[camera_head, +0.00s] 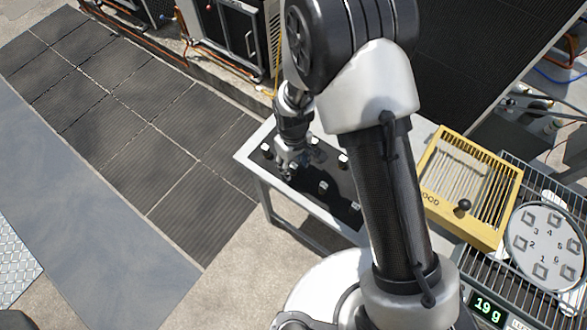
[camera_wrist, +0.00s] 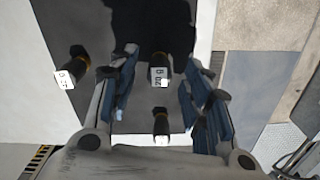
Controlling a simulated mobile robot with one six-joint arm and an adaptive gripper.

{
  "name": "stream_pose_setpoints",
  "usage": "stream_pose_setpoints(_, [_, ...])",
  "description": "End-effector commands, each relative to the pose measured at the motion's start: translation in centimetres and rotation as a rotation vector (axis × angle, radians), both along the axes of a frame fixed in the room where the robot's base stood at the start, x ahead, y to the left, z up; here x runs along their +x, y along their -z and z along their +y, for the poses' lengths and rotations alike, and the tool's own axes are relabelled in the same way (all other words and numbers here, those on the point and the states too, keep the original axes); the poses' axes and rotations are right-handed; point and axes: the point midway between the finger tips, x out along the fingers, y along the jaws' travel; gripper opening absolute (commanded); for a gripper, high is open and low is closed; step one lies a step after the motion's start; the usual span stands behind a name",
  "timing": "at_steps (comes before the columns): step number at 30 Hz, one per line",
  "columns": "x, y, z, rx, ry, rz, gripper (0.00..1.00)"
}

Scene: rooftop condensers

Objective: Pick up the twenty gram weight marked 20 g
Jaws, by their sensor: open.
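In the wrist view, a small dark weight with a brass-coloured band (camera_wrist: 158,62) stands between my finger pads, its pale label end seeming to read 20 g upside down. My gripper (camera_wrist: 158,95) is open around it, with a gap on both sides. A second weight (camera_wrist: 69,71) lies outside the left finger; its label is hard to read. A third weight (camera_wrist: 161,122) is nearer the palm, its marking unreadable. In the head view, my gripper (camera_head: 291,168) is low over the dark mat (camera_head: 300,181) on the white table and hides the weight between its fingers.
Other small weights (camera_head: 323,187) stand on the mat, right of my gripper. A yellow slatted box (camera_head: 462,185) and a round plate with numbered squares (camera_head: 545,246) are at the right. A display (camera_head: 488,308) reads 19 g. Paved floor lies left of the table.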

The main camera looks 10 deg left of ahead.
Motion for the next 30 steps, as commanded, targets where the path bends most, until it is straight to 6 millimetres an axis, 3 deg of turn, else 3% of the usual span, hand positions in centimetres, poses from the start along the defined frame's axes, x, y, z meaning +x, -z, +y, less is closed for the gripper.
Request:
stream_pose_setpoints(3, [0.09, 1.73, 0.04, 0.001, 0.000, -0.001, 0.44])
stream_pose_setpoints(10, [0.14, 1.76, 0.07, 0.002, 0.000, -0.003, 0.44])
stream_pose_setpoints(27, [0.12, 1.75, 0.06, 0.001, 0.000, -0.002, 0.07])
stream_pose_setpoints(30, [0.12, 1.75, 0.06, 0.001, 0.000, -0.002, 0.07])
